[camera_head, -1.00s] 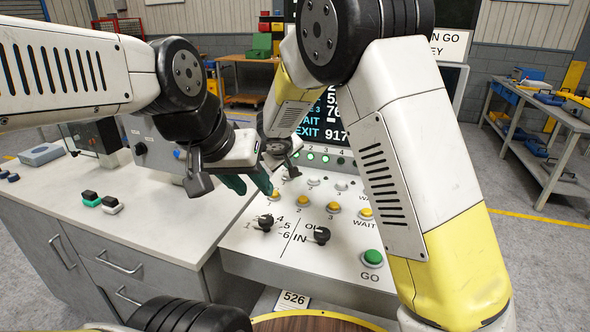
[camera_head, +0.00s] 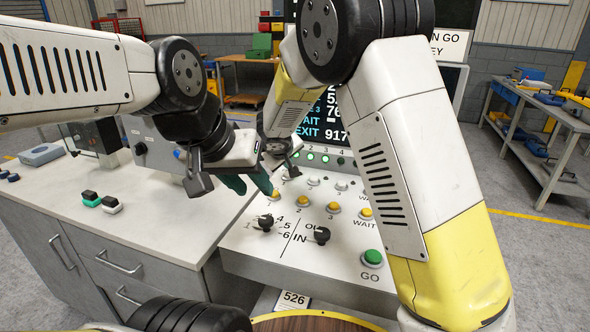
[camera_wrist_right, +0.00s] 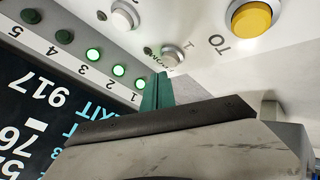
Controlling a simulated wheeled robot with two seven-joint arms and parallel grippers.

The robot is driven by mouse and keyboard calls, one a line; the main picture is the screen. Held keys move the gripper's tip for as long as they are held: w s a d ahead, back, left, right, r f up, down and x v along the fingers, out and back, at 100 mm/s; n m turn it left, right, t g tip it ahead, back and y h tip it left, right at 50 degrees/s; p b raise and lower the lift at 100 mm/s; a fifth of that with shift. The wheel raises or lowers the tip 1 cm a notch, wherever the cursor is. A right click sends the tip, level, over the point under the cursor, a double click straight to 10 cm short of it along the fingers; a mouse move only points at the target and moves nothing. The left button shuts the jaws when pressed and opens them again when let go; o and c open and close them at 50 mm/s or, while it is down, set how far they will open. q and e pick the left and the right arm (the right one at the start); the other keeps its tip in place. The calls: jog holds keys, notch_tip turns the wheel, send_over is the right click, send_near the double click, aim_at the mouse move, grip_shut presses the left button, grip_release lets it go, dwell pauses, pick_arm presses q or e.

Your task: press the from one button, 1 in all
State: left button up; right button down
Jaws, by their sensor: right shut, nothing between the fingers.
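The from one button is the pale round button (camera_wrist_right: 174,55) beside the FROM label and the 1 in the right wrist view. My right gripper (camera_wrist_right: 156,88) is shut and empty, its green fingertips close beside that button. I cannot tell whether they touch it. In the head view my right gripper (camera_head: 284,156) is at the upper left of the sloped control panel (camera_head: 268,268), largely hidden by my left gripper. My left gripper (camera_head: 248,182) hangs over the panel's left edge, its green fingertips apart and empty.
Another pale button (camera_wrist_right: 124,14) and a yellow TO button (camera_wrist_right: 250,18) are near the right fingertips. Black knobs (camera_head: 320,235) and a green GO button (camera_head: 372,258) are lower on the panel. Green lamps and a screen (camera_head: 330,115) stand behind. A white counter (camera_head: 170,225) adjoins on the left.

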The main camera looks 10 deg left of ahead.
aim_at(287, 175)
jog(key=shift+f, duration=0.1)
dwell(0.6)
jog(key=shift+f, duration=0.35)
jog(key=shift+f, duration=0.45)
dwell(0.8)
jog(key=shift+r, duration=0.9)
jog(key=shift+r, duration=0.1)
jog(key=shift+r, duration=2.4)
